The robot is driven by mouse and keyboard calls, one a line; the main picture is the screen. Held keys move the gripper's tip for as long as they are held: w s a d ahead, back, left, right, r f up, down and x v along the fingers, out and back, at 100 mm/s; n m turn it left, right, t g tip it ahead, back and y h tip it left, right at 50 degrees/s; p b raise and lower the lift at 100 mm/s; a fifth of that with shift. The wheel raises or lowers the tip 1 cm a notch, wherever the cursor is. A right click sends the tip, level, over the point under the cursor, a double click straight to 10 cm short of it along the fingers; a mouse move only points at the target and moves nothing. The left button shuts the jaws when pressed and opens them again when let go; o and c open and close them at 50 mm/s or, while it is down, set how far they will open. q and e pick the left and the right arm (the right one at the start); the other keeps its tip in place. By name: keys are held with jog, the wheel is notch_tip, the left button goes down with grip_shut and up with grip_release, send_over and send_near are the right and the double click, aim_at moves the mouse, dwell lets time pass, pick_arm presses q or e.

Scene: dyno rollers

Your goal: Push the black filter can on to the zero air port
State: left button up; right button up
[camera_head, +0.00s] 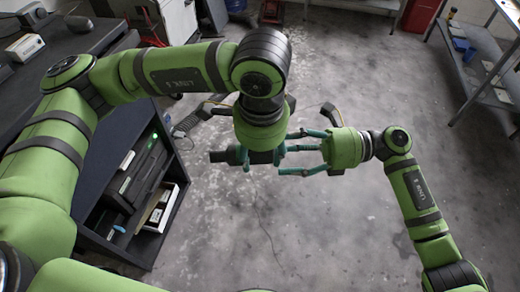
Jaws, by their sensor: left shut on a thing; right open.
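My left gripper (259,158) points down at the middle of the view and is shut on a dark object (218,157) whose end sticks out to the left. It may be the black filter can, but my gripper and wrist hide most of it. My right gripper (288,153) comes in from the right, with its teal fingers open and spread toward the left gripper. Its fingertips are close to the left gripper; I cannot tell whether they touch anything. I cannot make out the zero air port.
A dark cabinet (98,213) with equipment on its shelves stands at left, below a dark bench top. A dark device (329,113) with a yellow cable shows behind my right gripper. A metal shelf (483,62) stands at right. The floor (300,235) in front is clear except for a thin cable.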

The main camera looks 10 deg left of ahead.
jog(key=shift+x, duration=1.2)
jog(key=c, duration=1.2)
pick_arm(q)
jog(key=o, duration=1.3)
jog(key=shift+d, duration=0.1)
jog(key=shift+c, duration=0.2)
jog(key=shift+s, duration=0.1)
pick_arm(e)
jog(key=shift+w, duration=0.1)
